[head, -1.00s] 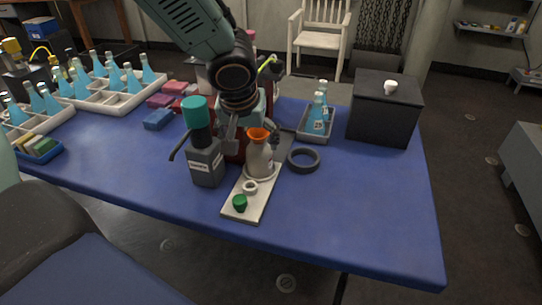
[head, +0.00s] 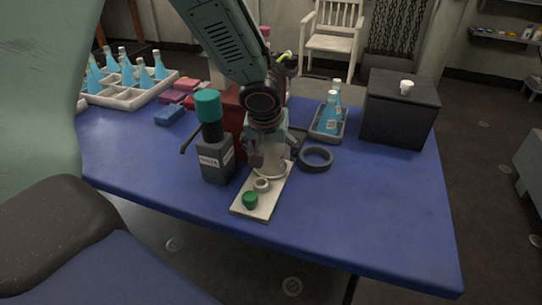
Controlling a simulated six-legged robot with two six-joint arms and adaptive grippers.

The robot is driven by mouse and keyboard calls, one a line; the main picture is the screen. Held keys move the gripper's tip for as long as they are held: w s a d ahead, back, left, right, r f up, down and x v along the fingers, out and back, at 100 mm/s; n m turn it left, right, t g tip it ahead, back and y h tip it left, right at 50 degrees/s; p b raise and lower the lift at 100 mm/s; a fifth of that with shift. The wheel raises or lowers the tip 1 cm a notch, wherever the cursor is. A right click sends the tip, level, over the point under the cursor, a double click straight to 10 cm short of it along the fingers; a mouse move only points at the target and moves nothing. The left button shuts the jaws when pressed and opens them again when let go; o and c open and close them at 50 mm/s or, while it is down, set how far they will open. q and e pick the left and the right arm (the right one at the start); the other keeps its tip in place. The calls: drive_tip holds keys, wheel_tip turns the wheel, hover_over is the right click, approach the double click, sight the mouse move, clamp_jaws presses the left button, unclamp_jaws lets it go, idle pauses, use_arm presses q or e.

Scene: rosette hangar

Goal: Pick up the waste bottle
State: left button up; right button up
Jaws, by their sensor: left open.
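The waste bottle appears to be the dark grey square bottle (head: 213,162) with a white label, black neck and teal cap (head: 208,104). It stands upright on the blue table, left of the pale board (head: 272,197). The label is too blurred to read surely. My left gripper (head: 268,158) is open and points down over the back of the board, right of the bottle and apart from it. The flask that stood there is mostly or wholly hidden by the gripper. A white ring (head: 262,185) and a green cap (head: 250,200) lie on the board. My right gripper is not in view.
A dark ring (head: 316,159) lies right of the board. Behind it are a grey tray (head: 325,138) with blue bottles and a black box (head: 398,110). Red and blue blocks (head: 172,112) and a white crate (head: 125,100) stand at the back left. The table's front right is clear.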

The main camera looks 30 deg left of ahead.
use_arm(q)
drive_tip(key=shift+w+f, duration=0.1)
drive_tip(key=shift+w, duration=0.05)
drive_tip(key=shift+s+r, duration=0.25)
drive_tip(key=c, duration=0.3)
drive_tip(key=shift+w+f, duration=0.15)
drive_tip(key=shift+w, duration=0.05)
drive_tip(key=c, duration=0.4)
drive_tip(key=shift+s, duration=0.15)
drive_tip(key=c, duration=0.5)
drive_tip(key=shift+c, duration=1)
drive_tip(key=shift+r+p, duration=1.85)
drive_tip(key=shift+p, duration=0.05)
drive_tip(key=shift+d+f, duration=0.1)
